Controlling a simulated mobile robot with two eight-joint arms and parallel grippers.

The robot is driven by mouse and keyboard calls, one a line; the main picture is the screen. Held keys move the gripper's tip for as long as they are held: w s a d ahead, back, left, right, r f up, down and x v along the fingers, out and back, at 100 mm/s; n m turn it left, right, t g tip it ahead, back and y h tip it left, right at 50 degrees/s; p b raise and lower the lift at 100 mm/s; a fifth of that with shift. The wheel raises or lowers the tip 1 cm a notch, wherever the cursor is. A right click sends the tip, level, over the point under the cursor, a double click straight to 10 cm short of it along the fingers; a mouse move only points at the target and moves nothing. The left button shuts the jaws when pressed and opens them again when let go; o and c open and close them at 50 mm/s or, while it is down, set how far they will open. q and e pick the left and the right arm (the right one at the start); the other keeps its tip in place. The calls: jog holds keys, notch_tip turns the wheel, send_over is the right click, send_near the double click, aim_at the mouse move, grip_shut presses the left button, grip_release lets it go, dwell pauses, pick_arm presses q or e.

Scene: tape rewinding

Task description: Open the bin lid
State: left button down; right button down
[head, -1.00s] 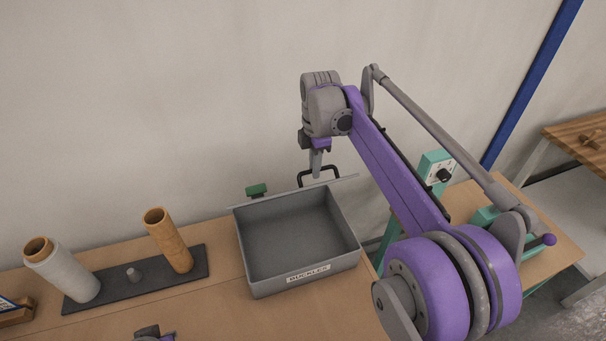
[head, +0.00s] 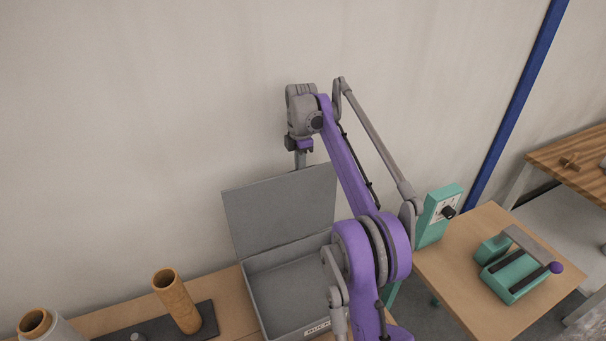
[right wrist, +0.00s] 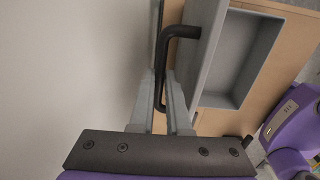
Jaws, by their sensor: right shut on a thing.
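The grey bin (head: 261,297) stands on the workbench, with its label partly cut off by my right arm. Its lid (head: 275,210) stands raised at the back edge, inner face towards me. My right gripper (head: 300,160) is at the lid's top edge, with its fingertips hidden behind it. In the right wrist view, the gripper (right wrist: 161,95) is shut on the black lid handle (right wrist: 180,32), which runs down between the fingers. The lid also shows edge-on there (right wrist: 200,50), beside the open bin (right wrist: 238,55). My left gripper is out of view.
A teal control box (head: 438,215) and a teal device (head: 511,270) are on a side table at right. A wall is close behind the lid.

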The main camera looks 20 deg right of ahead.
jog(key=shift+w+f, duration=0.1)
jog(key=shift+w, duration=0.55)
jog(key=c, duration=0.9)
grip_release()
jog(key=shift+s, duration=0.1)
